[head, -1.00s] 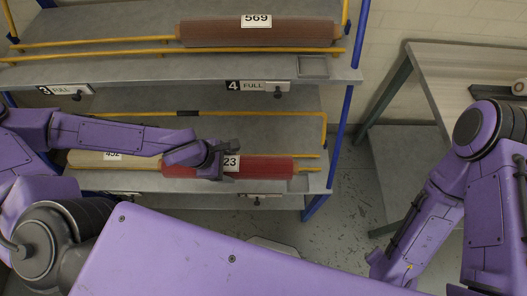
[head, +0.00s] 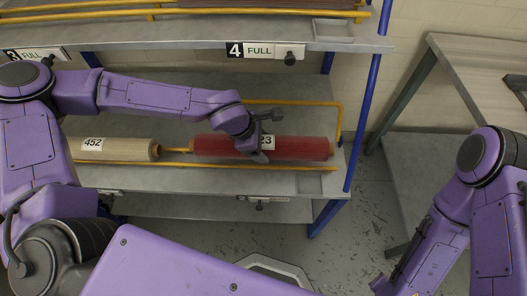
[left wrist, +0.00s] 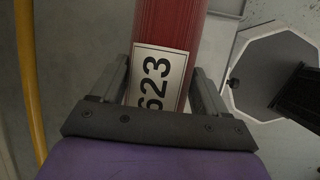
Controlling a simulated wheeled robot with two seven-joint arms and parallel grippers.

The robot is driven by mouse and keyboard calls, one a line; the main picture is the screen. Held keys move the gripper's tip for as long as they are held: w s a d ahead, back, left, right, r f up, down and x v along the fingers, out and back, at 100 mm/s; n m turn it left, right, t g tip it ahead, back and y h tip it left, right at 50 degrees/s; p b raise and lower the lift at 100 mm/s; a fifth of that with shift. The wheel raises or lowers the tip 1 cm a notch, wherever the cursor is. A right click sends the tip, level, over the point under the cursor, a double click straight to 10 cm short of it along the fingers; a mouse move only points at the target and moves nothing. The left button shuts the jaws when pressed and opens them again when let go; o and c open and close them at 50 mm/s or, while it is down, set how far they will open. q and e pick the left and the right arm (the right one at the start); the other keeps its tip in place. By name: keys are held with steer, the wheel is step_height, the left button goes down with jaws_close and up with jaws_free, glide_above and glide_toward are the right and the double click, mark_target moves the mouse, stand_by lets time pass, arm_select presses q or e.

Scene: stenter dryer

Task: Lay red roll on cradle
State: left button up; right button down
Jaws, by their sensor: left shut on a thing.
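The red roll (head: 300,148) with a white label lies lengthwise at the lower shelf, right of the cream roll. My left gripper (head: 262,150) is shut on it near its middle, reaching from above. In the left wrist view the red roll (left wrist: 172,25) runs between the two fingers, with the label 623 facing the camera. The roll overlaps the yellow rails in the head view; I cannot tell how far it is above them. No cradle is clearly recognisable. My right gripper is not in view; only its arm shows at the right.
The cream roll (head: 120,149), labelled 452, rests on the yellow rails (head: 180,164). The upper shelf board (head: 180,44) is above, with the "4 FULL" sign (head: 265,50). A blue post (head: 362,120) stands at the right. A grey table (head: 470,65) with a partly visible dark fixture (head: 517,88) is beyond it.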

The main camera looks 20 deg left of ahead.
mark_target(264, 151)
arm_select(q)
steer(key=f, duration=0.3)
steer(key=shift+w+d+f+b, duration=0.2)
steer(key=shift+w+f+b, duration=0.1)
steer(key=shift+w+f, duration=0.1)
steer(key=o, duration=1.6)
steer(key=shift+s, duration=0.15)
steer(key=p+v, duration=0.2)
steer(key=v, duration=1)
steer(key=shift+s, duration=0.1)
